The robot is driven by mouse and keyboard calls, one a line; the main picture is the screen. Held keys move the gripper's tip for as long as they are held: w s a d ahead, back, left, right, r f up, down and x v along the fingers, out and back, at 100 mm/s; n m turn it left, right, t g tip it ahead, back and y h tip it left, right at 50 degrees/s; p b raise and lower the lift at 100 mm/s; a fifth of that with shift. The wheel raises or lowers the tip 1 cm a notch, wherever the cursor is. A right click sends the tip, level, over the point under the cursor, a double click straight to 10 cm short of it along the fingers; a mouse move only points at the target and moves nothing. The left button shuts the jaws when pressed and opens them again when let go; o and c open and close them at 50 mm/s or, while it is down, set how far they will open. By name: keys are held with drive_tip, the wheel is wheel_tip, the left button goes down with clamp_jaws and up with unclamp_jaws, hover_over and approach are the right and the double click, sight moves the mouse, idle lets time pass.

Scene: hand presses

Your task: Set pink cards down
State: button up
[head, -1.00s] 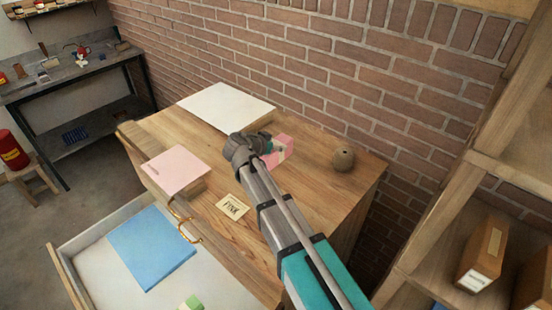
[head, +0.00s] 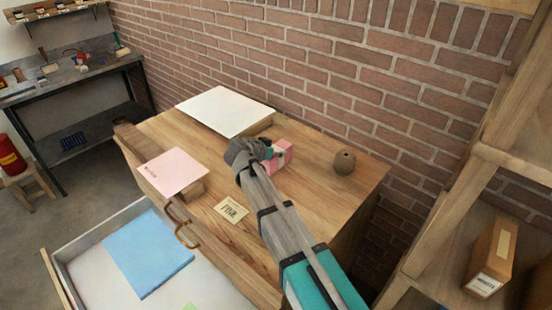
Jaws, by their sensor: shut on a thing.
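The pink cards (head: 283,155) are a small pink block with a lighter band, at the back middle of the wooden cabinet top (head: 300,195). My gripper (head: 268,150) reaches in from the lower right and is shut on their left side. My wrist hides part of the fingers and of the cards. The cards are at or very near the wooden top; I cannot tell whether they touch it.
A white sheet stack (head: 225,110) lies behind, a pink sheet stack (head: 172,170) at the left edge. A round brown twine ball (head: 344,162) stands right of the cards. A small label card (head: 231,210) lies in front. The open drawer (head: 95,285) holds blue sheets (head: 148,252). A brick wall (head: 330,80) rises behind.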

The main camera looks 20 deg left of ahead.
drive_tip(key=shift+f+b, duration=0.75)
drive_tip(key=shift+f, duration=0.3)
drive_tip(key=shift+f, duration=0.1)
drive_tip(key=o, duration=1.3)
drive_tip(key=shift+c, duration=0.2)
drive_tip(key=shift+r, duration=0.2)
drive_tip(key=shift+s+r+p, duration=0.2)
drive_tip(key=shift+s+p, duration=0.1)
drive_tip(key=p+v, duration=0.5)
drive_tip(key=v, duration=0.6)
drive_tip(key=shift+s+a, duration=0.15)
drive_tip(key=shift+s, duration=0.05)
